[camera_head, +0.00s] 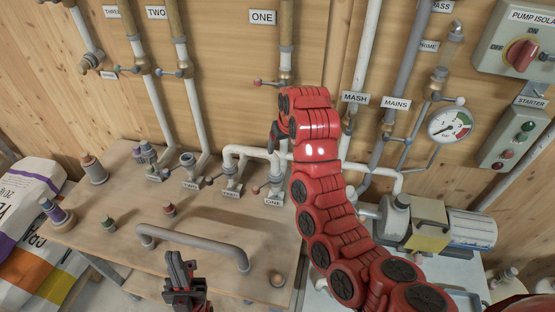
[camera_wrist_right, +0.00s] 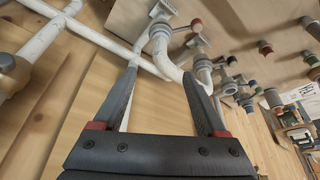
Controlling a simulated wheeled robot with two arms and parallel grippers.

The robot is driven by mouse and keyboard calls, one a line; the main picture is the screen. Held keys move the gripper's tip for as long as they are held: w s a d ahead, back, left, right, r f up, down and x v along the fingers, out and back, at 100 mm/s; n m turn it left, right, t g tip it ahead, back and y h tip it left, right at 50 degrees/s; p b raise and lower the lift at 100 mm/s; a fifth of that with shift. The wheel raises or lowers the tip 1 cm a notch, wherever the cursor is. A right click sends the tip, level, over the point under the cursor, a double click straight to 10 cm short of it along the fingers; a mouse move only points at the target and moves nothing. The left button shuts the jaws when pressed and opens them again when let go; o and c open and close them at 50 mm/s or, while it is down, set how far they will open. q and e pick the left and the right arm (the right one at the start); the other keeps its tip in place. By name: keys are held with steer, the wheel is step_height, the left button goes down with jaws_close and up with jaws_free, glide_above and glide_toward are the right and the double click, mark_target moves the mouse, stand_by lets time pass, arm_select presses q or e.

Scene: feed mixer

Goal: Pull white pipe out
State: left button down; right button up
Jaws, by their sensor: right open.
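In the right wrist view a curved white pipe (camera_wrist_right: 172,68) lies between and beyond the fingertips of my right gripper (camera_wrist_right: 160,72), which is open. I cannot tell whether the fingers touch it. In the head view the red right arm reaches up from the lower right and its gripper (camera_head: 274,138) is partly hidden by its wrist. My left gripper (camera_head: 182,270) is low over the front of the bench, apart from the white pipes; its opening is unclear.
A grey U-shaped pipe (camera_head: 195,246) lies on the wooden bench (camera_head: 125,215) just behind my left gripper. Valves and small coloured fittings stand around it. Vertical pipes line the wall. A gauge (camera_head: 449,124) and pump isolator box (camera_head: 520,45) are at right. Sacks (camera_head: 45,262) are at left.

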steer(key=b, duration=1)
glide_above(275, 165)
steer(key=s+d, duration=0.1)
steer(key=s, duration=0.1)
steer(key=f, duration=0.7)
steer(key=shift+w+f, duration=0.2)
steer(key=shift+f, duration=0.15)
steer(key=shift+x, duration=0.95)
steer(key=p+x, duration=0.2)
steer(key=x, duration=0.3)
steer(key=shift+w, duration=0.15)
steer(key=shift+w+f, duration=0.2)
steer(key=shift+f, duration=0.1)
jaws_close()
